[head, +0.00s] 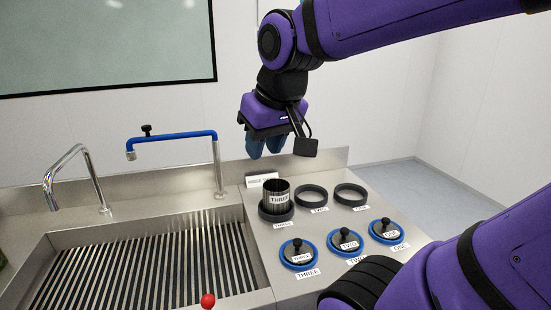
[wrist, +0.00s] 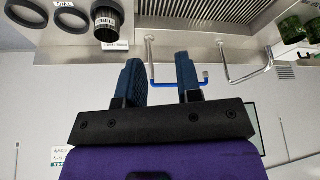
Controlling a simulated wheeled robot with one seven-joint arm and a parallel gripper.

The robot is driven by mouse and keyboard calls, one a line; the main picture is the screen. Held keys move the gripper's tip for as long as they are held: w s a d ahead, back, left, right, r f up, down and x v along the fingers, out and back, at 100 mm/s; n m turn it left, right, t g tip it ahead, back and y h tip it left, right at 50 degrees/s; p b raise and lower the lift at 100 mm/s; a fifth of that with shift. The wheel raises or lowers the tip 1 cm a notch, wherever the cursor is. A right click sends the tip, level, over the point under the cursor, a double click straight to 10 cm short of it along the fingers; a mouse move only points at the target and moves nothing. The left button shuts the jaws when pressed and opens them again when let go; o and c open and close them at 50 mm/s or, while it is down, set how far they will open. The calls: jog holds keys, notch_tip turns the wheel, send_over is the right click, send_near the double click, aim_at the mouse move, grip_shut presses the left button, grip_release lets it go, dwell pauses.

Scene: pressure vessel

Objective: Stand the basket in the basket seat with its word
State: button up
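The basket (head: 279,190), a grey metal cup with a THREE label, stands upright in the left back basket seat (head: 276,217), a dark ring whose label in front appears to read THREE. The middle seat (head: 312,196) and right seat (head: 350,194) are empty rings; the middle label reads TWO, the right one is too small to read surely. My gripper (head: 265,148) is above and behind the basket, apart from it. In the wrist view my gripper (wrist: 161,80) is open, with nothing between its blue fingers; the basket (wrist: 106,20) shows beyond them at upper left.
Several blue-rimmed black-knobbed lids (head: 297,254) lie in a front row with word labels. A small white sign (head: 262,180) stands behind the basket. The slatted sink (head: 140,262) is at left, with a blue-armed tap (head: 180,137) and a curved steel tap (head: 70,155).

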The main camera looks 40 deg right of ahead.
jog(key=shift+n+t, duration=0.3)
jog(key=shift+n, duration=0.3)
jog(key=s, duration=0.1)
jog(key=s+a, duration=0.1)
jog(key=s, duration=0.1)
jog(key=s+a, duration=0.1)
jog(key=s, duration=0.1)
jog(key=shift+f, duration=0.35)
